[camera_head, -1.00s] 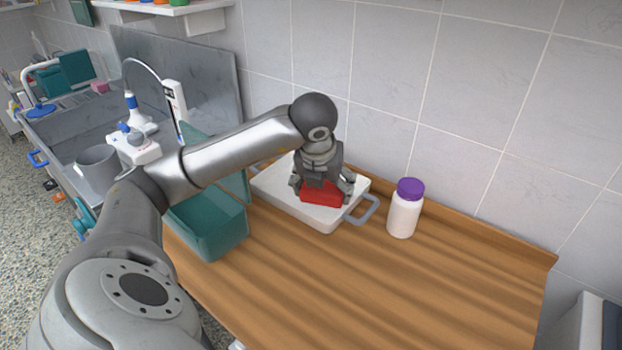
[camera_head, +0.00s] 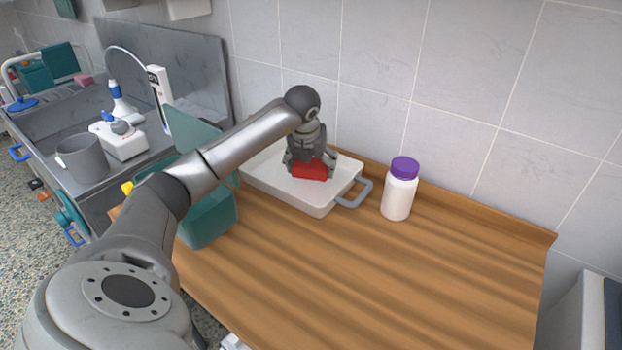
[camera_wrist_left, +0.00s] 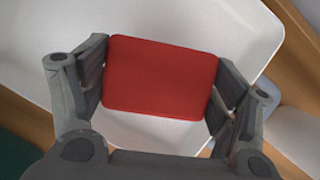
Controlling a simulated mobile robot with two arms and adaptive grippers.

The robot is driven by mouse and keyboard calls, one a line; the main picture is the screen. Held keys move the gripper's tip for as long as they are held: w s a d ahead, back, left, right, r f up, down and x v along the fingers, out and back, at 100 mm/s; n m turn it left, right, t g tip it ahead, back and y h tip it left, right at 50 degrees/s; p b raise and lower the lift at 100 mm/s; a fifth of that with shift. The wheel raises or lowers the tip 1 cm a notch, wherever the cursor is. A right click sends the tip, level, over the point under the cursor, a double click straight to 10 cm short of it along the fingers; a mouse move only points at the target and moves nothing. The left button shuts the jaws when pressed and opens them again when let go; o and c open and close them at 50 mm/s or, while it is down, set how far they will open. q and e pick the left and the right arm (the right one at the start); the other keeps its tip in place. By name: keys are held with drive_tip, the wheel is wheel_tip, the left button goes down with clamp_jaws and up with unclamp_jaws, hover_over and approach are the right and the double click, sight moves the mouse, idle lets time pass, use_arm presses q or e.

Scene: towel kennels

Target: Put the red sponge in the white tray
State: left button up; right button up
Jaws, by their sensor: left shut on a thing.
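The red sponge (camera_head: 309,171) is between the fingers of my left gripper (camera_head: 311,165), which is shut on it. In the left wrist view the sponge (camera_wrist_left: 160,78) spans the gap between both fingers, and the white tray's floor (camera_wrist_left: 220,25) lies beneath it. In the head view the white tray (camera_head: 318,203) stands on the wooden counter against the wall, with a grey handle at its right end. The sponge is inside the tray's outline; I cannot tell whether it touches the tray floor. My right gripper is not in view.
A white bottle with a purple lid (camera_head: 399,190) stands right of the tray. A teal bin (camera_head: 212,218) stands left of the tray, partly behind my arm. The wooden counter (camera_head: 400,275) is clear in front.

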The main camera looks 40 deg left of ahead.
sight(311, 175)
use_arm(q)
drive_tip(key=f+b, duration=0.1)
drive_tip(key=f, duration=0.1)
drive_tip(key=f+b, duration=0.1)
drive_tip(key=shift+w+a+f+b, duration=0.2)
drive_tip(key=shift+f+b, duration=0.1)
drive_tip(key=shift+f, duration=0.1)
drive_tip(key=shift+r, duration=0.1)
drive_tip(key=o, duration=0.9)
drive_tip(key=shift+f, duration=0.2)
